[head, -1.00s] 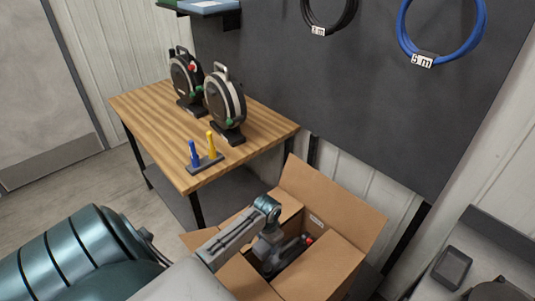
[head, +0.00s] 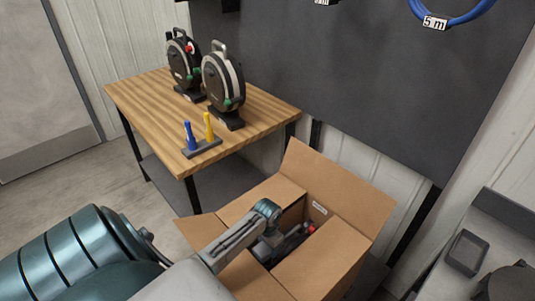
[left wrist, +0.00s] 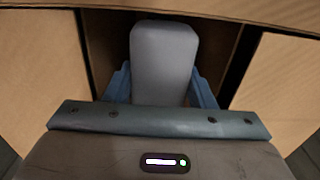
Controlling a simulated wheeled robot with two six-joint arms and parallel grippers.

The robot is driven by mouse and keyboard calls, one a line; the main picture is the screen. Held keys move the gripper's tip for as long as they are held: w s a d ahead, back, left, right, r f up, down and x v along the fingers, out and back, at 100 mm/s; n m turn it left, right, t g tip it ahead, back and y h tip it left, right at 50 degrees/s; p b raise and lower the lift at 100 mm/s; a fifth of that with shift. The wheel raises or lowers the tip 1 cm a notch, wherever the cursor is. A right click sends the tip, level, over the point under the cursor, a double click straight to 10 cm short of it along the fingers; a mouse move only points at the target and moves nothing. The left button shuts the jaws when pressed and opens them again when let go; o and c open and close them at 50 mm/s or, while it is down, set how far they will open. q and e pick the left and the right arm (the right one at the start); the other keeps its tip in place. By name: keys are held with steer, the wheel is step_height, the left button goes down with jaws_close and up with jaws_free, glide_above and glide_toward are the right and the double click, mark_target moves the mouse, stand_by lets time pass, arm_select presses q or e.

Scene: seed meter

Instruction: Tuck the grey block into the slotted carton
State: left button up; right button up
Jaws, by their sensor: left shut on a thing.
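The open brown cardboard carton (head: 335,183) stands on the floor side of the head view, its flaps spread around a dark gap. My left gripper (head: 285,244) reaches into that gap between the flaps. In the left wrist view the grey block (left wrist: 164,62) sits between the blue-grey fingers of the left gripper (left wrist: 164,88), which is shut on it. The block points into the dark opening, with flaps on both sides. My right gripper is not in view.
A wooden table (head: 145,102) behind holds two reels (head: 224,82) and a stand with a blue and a yellow peg (head: 208,126). A dark panel with a blue cable coil rises behind.

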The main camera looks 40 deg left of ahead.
arm_select(q)
steer(key=o, duration=1)
step_height(320, 180, up, 6)
steer(key=p, duration=0.6)
steer(key=shift+f, duration=0.2)
step_height(320, 180, up, 4)
steer(key=p, duration=0.4)
step_height(320, 180, up, 2)
steer(key=shift+r+p, duration=0.2)
steer(key=shift+p, duration=0.6)
